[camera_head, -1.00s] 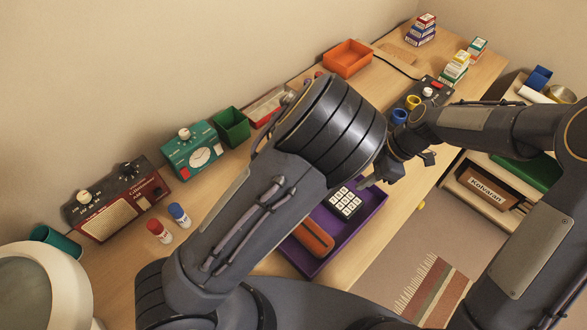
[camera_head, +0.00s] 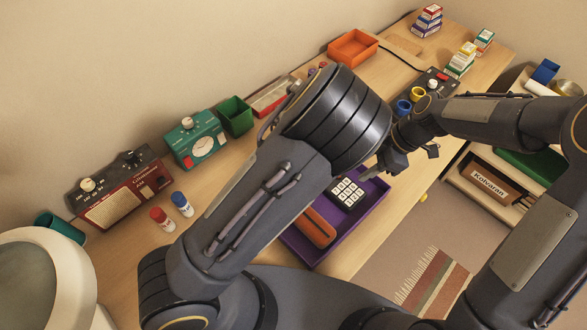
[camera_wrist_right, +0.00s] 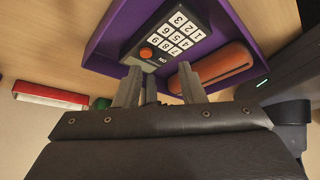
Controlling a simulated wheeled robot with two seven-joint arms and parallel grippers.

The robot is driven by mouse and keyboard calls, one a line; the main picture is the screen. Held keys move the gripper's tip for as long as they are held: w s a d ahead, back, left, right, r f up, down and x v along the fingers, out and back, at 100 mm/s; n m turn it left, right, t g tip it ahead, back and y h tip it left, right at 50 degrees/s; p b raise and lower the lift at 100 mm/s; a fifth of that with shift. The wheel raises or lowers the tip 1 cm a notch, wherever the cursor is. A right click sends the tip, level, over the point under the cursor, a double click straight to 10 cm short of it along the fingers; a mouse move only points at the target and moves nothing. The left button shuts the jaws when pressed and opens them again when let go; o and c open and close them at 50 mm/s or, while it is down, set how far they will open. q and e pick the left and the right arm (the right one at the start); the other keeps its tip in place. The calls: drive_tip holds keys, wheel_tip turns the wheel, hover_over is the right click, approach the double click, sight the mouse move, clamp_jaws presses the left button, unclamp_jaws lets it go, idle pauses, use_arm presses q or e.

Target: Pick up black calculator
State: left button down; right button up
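The black calculator (camera_head: 347,193) has white keys and lies in a purple tray (camera_head: 376,205) on the desk. In the right wrist view the calculator (camera_wrist_right: 165,38) shows an orange round button, just beyond my fingertips. My right gripper (camera_head: 376,173) is beside the calculator on its right in the head view. In the right wrist view its two fingers (camera_wrist_right: 158,80) are apart with nothing held between them. My left arm crosses the middle of the head view; its gripper is hidden.
An orange-brown case (camera_head: 314,228) lies beside the calculator in the tray. A red radio (camera_head: 125,197), a teal meter (camera_head: 196,142) and a green box (camera_head: 236,116) stand along the wall. Blue and yellow cups (camera_head: 410,99) stand behind my right arm.

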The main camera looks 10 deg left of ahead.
sight(338, 183)
drive_tip(key=o, duration=0.4)
drive_tip(key=shift+c, duration=0.2)
drive_tip(key=o, duration=0.5)
drive_tip(key=shift+s+a+r+m+h, duration=0.2)
drive_tip(key=shift+a+m+h, duration=0.2)
drive_tip(key=shift+a+m, duration=0.2)
drive_tip(key=shift+c, duration=0.2)
drive_tip(key=o, duration=0.4)
drive_tip(key=a+m+h, duration=0.1)
drive_tip(key=a+r+m+h, duration=0.1)
drive_tip(key=m, duration=0.1)
drive_tip(key=s+a+m+h, duration=0.1)
drive_tip(key=shift+r+m, duration=0.4)
drive_tip(key=shift+o, duration=0.2)
drive_tip(key=f+m, duration=0.1)
drive_tip(key=f, duration=0.2)
drive_tip(key=a+f+m+t+h, duration=0.1)
drive_tip(key=f, duration=0.3)
drive_tip(key=f+m, duration=0.1)
drive_tip(key=f, duration=0.2)
drive_tip(key=shift+a+f+h, duration=0.15)
drive_tip(key=shift+f+h, duration=0.05)
drive_tip(key=shift+h, duration=0.2)
